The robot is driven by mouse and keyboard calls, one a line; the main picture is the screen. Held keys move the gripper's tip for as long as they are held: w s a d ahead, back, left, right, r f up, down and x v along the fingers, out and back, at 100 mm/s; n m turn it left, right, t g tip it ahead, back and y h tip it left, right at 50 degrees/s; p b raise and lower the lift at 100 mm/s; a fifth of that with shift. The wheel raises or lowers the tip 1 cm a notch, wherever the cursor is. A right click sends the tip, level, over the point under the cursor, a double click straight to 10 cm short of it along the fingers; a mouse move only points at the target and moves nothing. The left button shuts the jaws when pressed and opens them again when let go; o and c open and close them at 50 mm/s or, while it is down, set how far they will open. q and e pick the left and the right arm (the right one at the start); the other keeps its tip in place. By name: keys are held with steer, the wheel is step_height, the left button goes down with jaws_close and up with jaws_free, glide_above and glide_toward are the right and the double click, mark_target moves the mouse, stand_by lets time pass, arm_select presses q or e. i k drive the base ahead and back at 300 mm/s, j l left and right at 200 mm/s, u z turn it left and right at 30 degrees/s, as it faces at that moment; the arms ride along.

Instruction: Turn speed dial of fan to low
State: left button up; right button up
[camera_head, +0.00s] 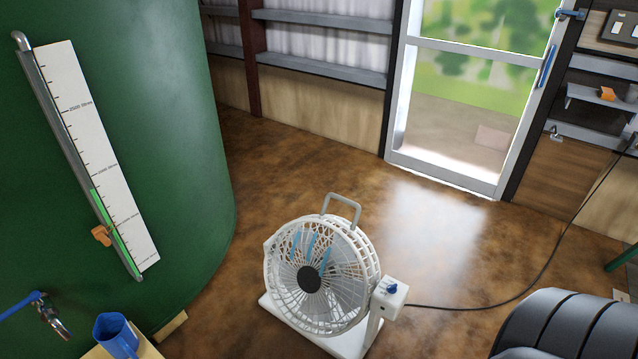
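A white fan (320,278) with a round grille, a dark hub and a grey top handle stands on the brown floor at the lower middle of the head view. Its blue speed dial (392,287) sits on a small white box at the fan's right side. The dial's setting marks are too small to read. Neither of my grippers shows in this view.
A large green tank (170,150) with a level gauge fills the left. A blue mug (116,334) stands at lower left near a tap (50,316). A black cord (520,292) runs right from the fan. A dark ribbed object (575,325) is at lower right. Floor behind the fan is clear.

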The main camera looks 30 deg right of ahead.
mark_target(392, 288)
steer(key=z, duration=1.6)
